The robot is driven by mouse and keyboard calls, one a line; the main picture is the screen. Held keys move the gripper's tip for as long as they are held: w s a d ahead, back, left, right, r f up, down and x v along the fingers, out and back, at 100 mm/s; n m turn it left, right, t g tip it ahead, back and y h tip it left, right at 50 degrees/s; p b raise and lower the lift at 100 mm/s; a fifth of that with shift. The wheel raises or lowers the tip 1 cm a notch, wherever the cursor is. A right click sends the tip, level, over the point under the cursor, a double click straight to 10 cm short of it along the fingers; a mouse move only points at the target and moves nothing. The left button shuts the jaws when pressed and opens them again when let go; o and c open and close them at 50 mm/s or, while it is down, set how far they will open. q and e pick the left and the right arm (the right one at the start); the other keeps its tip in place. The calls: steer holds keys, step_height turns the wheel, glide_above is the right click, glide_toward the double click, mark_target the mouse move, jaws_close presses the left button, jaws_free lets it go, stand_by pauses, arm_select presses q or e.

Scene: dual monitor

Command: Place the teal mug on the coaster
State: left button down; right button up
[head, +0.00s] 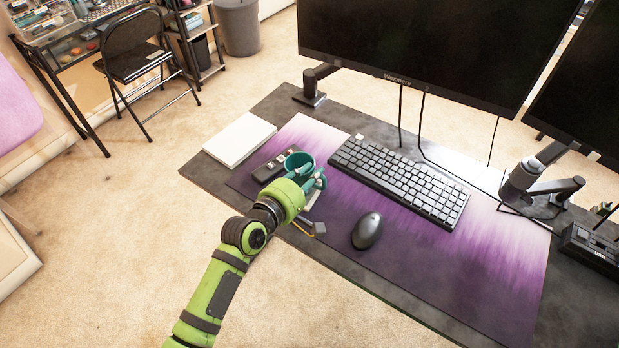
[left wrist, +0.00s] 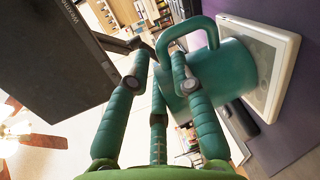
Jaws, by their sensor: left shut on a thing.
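The teal mug (head: 297,161) is upright at the left part of the purple desk mat, partly hidden by my left gripper (head: 316,181). In the left wrist view, the gripper (left wrist: 159,66) has its teal fingers shut on the mug (left wrist: 222,72) near its handle. The coaster (left wrist: 277,52) is a pale square with a raised edge, directly beneath the mug's base. I cannot tell whether the base touches it. In the head view, only a pale bit of the coaster (head: 312,199) shows beside the gripper. My right gripper is not in view.
A dark remote (head: 268,168) lies left of the mug and a white book (head: 239,139) beyond it. The keyboard (head: 400,178) and mouse (head: 367,231) are to the right. A small grey item (head: 320,228) lies near the front edge. Monitors (head: 435,45) stand behind.

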arm_select(q)
steer(key=shift+s, duration=0.15)
steer(key=c, duration=1.1)
jaws_free()
steer(key=shift+o, duration=0.2)
steer(key=shift+r, duration=0.1)
steer(key=v, duration=1.2)
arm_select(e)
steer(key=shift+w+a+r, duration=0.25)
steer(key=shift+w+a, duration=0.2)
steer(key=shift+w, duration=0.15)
